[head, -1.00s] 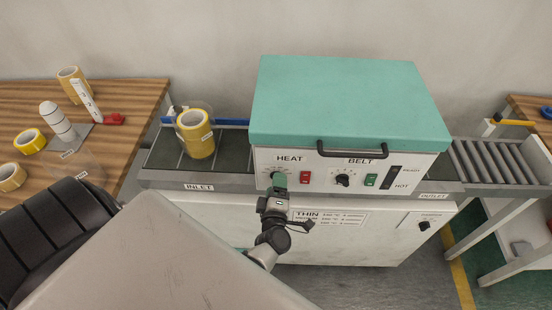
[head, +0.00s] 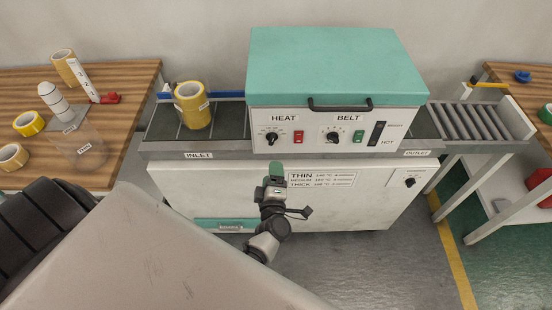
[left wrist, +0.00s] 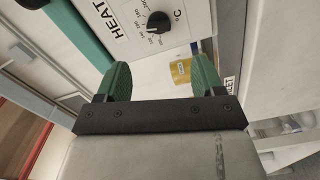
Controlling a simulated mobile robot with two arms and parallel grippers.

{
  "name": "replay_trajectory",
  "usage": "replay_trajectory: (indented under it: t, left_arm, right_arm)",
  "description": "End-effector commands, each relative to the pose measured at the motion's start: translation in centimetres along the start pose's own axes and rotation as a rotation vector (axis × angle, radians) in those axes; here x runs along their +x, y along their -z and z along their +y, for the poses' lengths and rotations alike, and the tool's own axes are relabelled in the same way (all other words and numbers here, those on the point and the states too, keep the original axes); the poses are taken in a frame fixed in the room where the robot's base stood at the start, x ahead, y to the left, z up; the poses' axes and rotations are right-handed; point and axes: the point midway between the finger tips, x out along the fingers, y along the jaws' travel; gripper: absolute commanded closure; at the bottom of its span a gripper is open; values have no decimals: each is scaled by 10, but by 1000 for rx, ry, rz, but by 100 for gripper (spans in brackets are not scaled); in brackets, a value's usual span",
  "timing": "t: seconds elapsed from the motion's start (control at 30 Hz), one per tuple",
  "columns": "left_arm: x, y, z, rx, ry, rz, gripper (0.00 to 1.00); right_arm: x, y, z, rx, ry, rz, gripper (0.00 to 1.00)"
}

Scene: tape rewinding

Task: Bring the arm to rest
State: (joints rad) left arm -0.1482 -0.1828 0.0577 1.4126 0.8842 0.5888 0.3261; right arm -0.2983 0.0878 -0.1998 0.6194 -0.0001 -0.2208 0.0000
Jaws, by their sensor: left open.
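My left gripper (head: 274,170) is open in front of the teal-topped heating machine (head: 337,65), below its control panel. It is apart from the HEAT knob (head: 271,138), which is uncovered. The left wrist view shows the two green fingers (left wrist: 161,76) spread with nothing between them touching them. The HEAT knob (left wrist: 158,22) lies beyond the fingertips there. My right gripper is not in view.
A yellow tape roll (head: 194,106) stands on the inlet belt. The left wooden table (head: 130,80) holds several tape rolls, a striped white cone and a red item. Outlet rollers (head: 470,121) lead to a right table. The floor in front is clear.

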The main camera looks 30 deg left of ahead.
Motion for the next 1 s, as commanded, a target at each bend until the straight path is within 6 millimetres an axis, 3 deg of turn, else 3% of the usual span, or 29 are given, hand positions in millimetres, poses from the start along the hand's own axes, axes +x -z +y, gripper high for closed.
replay_trajectory:
  t: [0.1,0.23,0.37,0.47,0.57,0.67,0.83,1.0]
  left_arm:
    - [0,0,0,0,0,0,32]
    - [-1,-1,-2,6,2,-6,32]
    - [-12,-17,-27,110,27,-101,32]
    - [-36,-40,-73,294,71,-275,32]
    - [-76,-59,-134,523,126,-499,32]
    - [-122,-63,-195,745,182,-722,32]
    - [-208,-36,-290,1084,277,-1086,32]
    - [-285,20,-358,1362,362,-1404,32]
  right_arm:
    - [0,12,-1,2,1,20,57]
    - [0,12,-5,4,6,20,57]
    - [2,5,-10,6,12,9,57]
    - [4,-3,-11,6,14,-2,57]
    - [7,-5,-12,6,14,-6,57]
    - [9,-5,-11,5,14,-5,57]
    - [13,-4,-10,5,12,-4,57]
    - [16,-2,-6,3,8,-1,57]
